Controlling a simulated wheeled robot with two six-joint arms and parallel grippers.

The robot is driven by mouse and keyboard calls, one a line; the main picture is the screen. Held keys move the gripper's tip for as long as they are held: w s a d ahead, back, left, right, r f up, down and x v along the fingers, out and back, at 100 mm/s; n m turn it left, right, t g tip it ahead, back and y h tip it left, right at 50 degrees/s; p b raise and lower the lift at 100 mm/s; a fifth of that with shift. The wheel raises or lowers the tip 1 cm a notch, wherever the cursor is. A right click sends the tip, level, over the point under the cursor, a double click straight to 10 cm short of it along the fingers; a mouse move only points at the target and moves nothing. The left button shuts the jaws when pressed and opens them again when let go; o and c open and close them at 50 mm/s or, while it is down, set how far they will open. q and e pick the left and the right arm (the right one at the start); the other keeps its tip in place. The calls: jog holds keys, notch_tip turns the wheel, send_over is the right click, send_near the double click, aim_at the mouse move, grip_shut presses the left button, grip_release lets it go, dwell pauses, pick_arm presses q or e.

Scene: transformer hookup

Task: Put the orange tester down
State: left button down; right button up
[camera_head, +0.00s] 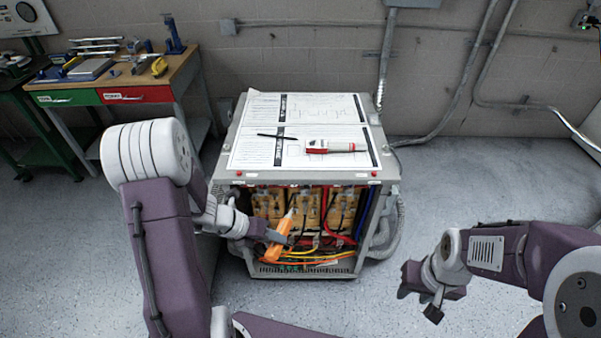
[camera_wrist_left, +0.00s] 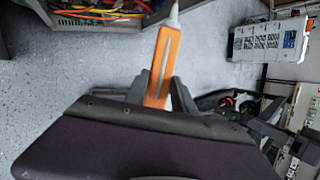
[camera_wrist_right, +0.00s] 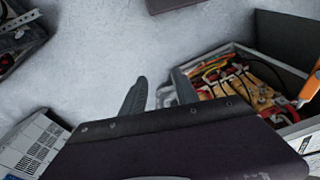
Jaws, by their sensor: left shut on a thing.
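The orange tester (camera_head: 278,241) has a pale tip pointing up and sits in front of the open front of the grey transformer cabinet (camera_head: 307,272). My left gripper (camera_head: 264,236) is shut on the tester. In the left wrist view the tester (camera_wrist_left: 164,62) stands between the two fingers (camera_wrist_left: 158,92), with its tip pointing away from the gripper. The tester also shows at the right edge of the right wrist view (camera_wrist_right: 311,88). My right gripper (camera_wrist_right: 157,95) is open and empty, over the floor to the right of the cabinet.
Papers (camera_head: 262,150), a black pen (camera_head: 277,136) and a red-and-white device (camera_head: 335,146) lie on the cabinet top. Inside are yellow transformers (camera_head: 305,208) and coloured cables. A workbench (camera_head: 170,79) with tools stands at the back left. The floor at right is mostly clear.

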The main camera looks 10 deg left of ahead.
jog(key=shift+o, duration=1.4)
jog(key=s+a+r+m+g+y, duration=0.1)
jog(key=s+a+m+g+y, duration=0.3)
jog(key=m, duration=0.8)
jog(key=a+r+m+t+y, duration=0.1)
jog(key=a+r+m+y, duration=0.1)
jog(key=a+m, duration=0.8)
jog(key=w+r+m+t+y, duration=0.25)
jog(key=w+m+y, duration=0.25)
jog(key=m, duration=0.9)
jog(key=w+d+m+t, duration=0.4)
jog(key=w+d+m, duration=0.2)
jog(key=w, duration=0.1)
pick_arm(q)
jog(key=d+r+m+g, duration=0.2)
jog(key=d+r+m, duration=0.1)
jog(key=d, duration=0.3)
jog(key=d+r+m+g+h, duration=0.1)
jog(key=d+r+m+g, duration=0.1)
jog(key=d+m, duration=0.3)
jog(key=d+r, duration=0.1)
jog(key=d, duration=0.1)
jog(key=shift+d+g, duration=0.3)
jog(key=shift+g, duration=0.1)
pick_arm(e)
jog(key=s+x, duration=0.1)
jog(key=x, duration=1.1)
jog(key=shift+a+g+y, duration=0.2)
jog(key=shift+g+y, duration=0.1)
jog(key=shift+g, duration=0.05)
